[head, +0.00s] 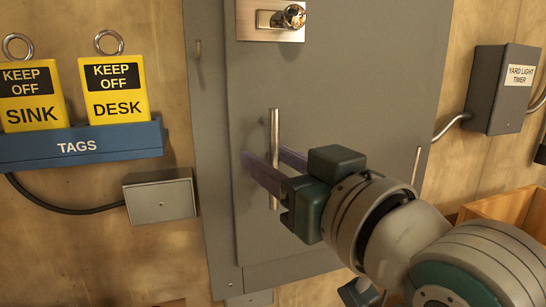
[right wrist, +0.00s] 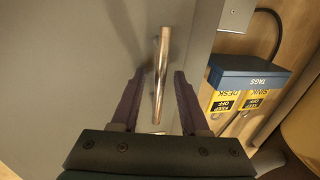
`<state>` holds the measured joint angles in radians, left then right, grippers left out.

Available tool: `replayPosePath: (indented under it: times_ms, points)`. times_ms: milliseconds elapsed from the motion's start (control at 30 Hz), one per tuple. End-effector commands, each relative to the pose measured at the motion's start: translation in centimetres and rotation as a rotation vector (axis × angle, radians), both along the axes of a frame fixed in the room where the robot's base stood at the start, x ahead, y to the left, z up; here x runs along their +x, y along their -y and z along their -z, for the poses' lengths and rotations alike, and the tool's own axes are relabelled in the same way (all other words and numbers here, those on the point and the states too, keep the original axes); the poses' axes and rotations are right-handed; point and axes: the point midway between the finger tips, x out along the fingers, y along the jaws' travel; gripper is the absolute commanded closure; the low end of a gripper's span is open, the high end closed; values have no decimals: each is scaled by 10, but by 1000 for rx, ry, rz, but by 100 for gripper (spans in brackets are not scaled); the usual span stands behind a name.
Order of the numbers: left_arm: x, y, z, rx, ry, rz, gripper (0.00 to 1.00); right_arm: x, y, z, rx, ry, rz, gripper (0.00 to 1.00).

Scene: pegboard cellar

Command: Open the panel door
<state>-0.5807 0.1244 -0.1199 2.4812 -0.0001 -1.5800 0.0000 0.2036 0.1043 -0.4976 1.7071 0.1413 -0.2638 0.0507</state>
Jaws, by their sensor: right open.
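The grey panel door (head: 340,85) fills the middle of the head view and looks flush in its grey frame (head: 207,130). A vertical metal bar handle (head: 275,130) stands near its left edge. A plate with a metal turn knob (head: 293,16) sits above the handle. My right gripper (head: 262,153) is open, with its purple fingers on either side of the handle. In the right wrist view the handle (right wrist: 160,75) stands between the two open fingers (right wrist: 159,95), with a gap to each. My left gripper is not in view.
A blue tag rack (head: 120,138) with yellow tags and a small grey box (head: 160,197) are on the wall left of the door. A timer box (head: 500,88) is on the right wall. A wooden crate (head: 500,208) stands at the lower right.

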Motion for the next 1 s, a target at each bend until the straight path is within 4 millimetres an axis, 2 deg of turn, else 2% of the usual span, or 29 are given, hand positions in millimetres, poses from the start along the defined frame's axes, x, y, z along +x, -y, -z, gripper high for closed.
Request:
replayPosePath:
  times_ms: [167, 567, 1000]
  points:
    - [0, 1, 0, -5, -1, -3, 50, 0, 0, 0, 0, 0, 0, 56]
    - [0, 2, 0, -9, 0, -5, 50, 0, 0, 0, 0, 0, 0, 100]
    - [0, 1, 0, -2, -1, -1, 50, 0, 0, 0, 0, 0, 0, 100]
